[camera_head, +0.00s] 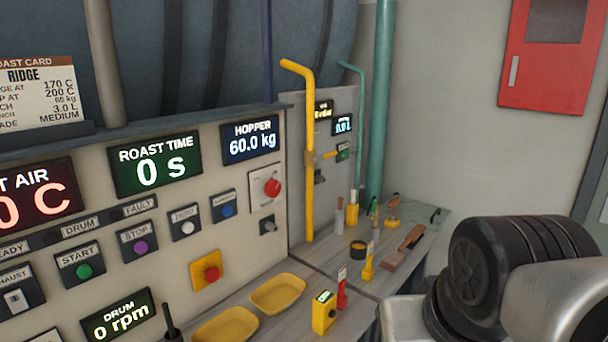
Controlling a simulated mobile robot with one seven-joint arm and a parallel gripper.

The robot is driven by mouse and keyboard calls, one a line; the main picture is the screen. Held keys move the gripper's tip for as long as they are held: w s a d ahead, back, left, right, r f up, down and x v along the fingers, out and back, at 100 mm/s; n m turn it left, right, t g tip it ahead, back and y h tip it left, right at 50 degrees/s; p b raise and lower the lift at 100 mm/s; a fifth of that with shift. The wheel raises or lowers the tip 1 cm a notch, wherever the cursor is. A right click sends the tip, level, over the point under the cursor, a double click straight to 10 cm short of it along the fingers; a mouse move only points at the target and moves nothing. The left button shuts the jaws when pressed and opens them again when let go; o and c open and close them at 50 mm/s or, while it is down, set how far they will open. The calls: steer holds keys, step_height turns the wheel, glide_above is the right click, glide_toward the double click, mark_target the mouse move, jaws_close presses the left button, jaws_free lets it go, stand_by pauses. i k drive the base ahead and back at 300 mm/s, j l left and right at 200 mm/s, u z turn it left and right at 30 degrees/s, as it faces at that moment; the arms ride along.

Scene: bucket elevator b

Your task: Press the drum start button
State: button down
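The drum start button is a round green button (84,271) on a dark plate labelled START, low on the left of the control panel (230,185). A DRUM label (81,228) sits above it, and a purple STOP button (141,248) is to its right. The drum display (119,316) below reads 0 rpm. The green button is in plain view with nothing touching it. Black and silver links of my arm show at the lower right, well away from the panel. My gripper's fingers are not in view.
Two yellow trays (278,294) lie on the bench below the panel. Yellow and red small items (325,313) and several hand tools stand farther right. A yellow pipe (308,160) rises beside the panel. A red emergency-style button (212,274) sits right of STOP.

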mark_target(84, 271)
steer(key=u, duration=1.4)
